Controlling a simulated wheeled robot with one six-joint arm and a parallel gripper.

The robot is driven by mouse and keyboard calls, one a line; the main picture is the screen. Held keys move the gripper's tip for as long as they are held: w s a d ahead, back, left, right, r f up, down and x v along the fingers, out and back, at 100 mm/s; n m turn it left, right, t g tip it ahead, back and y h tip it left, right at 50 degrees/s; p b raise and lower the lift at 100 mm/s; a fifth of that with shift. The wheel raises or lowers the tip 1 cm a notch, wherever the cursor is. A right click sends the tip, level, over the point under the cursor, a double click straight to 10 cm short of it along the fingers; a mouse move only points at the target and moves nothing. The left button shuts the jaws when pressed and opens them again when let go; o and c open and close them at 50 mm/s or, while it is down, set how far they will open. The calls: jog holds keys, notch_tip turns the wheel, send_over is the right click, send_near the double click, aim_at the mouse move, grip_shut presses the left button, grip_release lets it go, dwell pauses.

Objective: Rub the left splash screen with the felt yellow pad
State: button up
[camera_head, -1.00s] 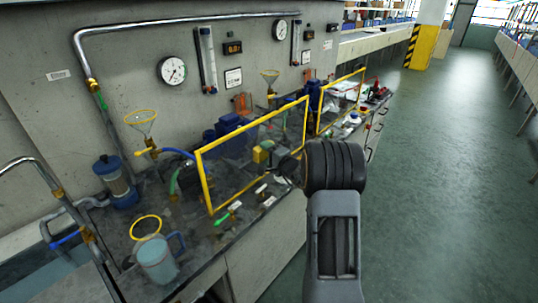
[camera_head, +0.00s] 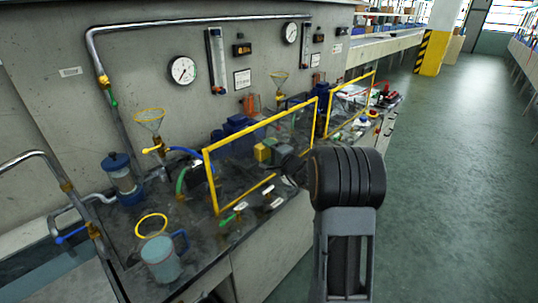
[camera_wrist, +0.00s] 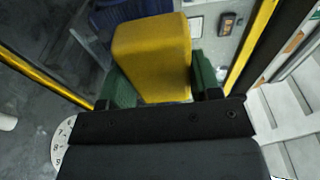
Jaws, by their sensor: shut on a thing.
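The felt yellow pad (camera_head: 263,151) is a yellow block, held between the green-tipped jaws of my gripper (camera_head: 273,148). In the wrist view the pad (camera_wrist: 152,55) stands out beyond the two green fingertips (camera_wrist: 160,92). The left splash screen (camera_head: 209,180) is a clear pane in a yellow frame, upright along the bench front. The pad overlaps its pane in the head view, and frame bars (camera_wrist: 45,78) show on both sides in the wrist view. I cannot tell whether the pad touches the pane. My arm hides the screen's lower right part.
A second yellow-framed screen (camera_head: 328,112) stands farther right. A blue-topped filter (camera_head: 122,178), a jug (camera_head: 160,260) and a funnel (camera_head: 149,121) are at the left. Green-handled and white-tagged small parts lie along the bench's front edge. The floor (camera_head: 440,200) at the right is clear.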

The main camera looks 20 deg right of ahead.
jog(key=shift+w+d+b, duration=0.2)
jog(key=shift+d+b, duration=0.05)
jog(key=shift+d, duration=0.25)
jog(key=shift+w+d+b, duration=0.2)
jog(key=shift+d+b, duration=0.05)
jog(key=shift+d, duration=0.2)
jog(key=d, duration=0.1)
jog(key=w+d+b, duration=0.1)
jog(key=d, duration=0.1)
jog(key=w+d+b, duration=0.1)
jog(key=shift+w+d, duration=0.15)
jog(key=shift+d, duration=0.25)
jog(key=shift+b, duration=0.35)
jog(key=shift+f+b, duration=0.1)
jog(key=shift+b, duration=0.2)
